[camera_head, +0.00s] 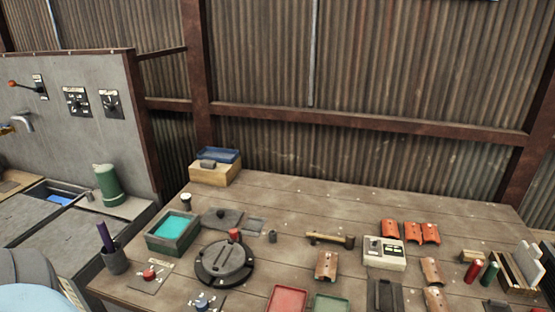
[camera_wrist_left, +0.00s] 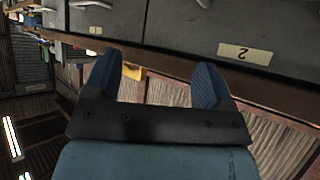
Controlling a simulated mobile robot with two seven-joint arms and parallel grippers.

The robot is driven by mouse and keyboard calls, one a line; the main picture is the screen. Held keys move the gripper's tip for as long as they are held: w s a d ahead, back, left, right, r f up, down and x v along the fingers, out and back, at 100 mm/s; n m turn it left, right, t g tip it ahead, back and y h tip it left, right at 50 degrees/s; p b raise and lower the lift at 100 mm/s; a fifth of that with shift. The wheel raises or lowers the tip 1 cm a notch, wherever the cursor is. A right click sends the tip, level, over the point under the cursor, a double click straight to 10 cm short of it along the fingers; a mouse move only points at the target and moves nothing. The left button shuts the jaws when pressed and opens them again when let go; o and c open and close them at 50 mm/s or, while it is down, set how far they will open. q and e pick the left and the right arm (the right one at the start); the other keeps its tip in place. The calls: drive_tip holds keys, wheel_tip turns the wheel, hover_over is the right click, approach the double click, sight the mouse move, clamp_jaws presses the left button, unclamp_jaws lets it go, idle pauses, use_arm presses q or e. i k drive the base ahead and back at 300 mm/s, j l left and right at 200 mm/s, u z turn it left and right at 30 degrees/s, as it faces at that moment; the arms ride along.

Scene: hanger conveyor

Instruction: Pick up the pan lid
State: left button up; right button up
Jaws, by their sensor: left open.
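A flat dark grey plate with a small knob, which looks like the pan lid (camera_head: 222,217), lies on the wooden table (camera_head: 330,200) in the head view. It is just right of and behind a green pan (camera_head: 174,232) with teal contents. My left gripper (camera_wrist_left: 152,80) shows in the left wrist view with its two blue fingers apart and nothing between them. It is away from the lid, which is not in that view. My right gripper is in neither view.
A round dark device (camera_head: 225,265) with a red knob stands in front of the lid. A wooden block with a blue tray (camera_head: 218,155) is behind. A cup (camera_head: 115,260) stands at the left edge. Grey drawers (camera_wrist_left: 180,25) are close to the left gripper.

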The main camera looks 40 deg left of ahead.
sight(223, 220)
drive_tip(key=u, duration=1.7)
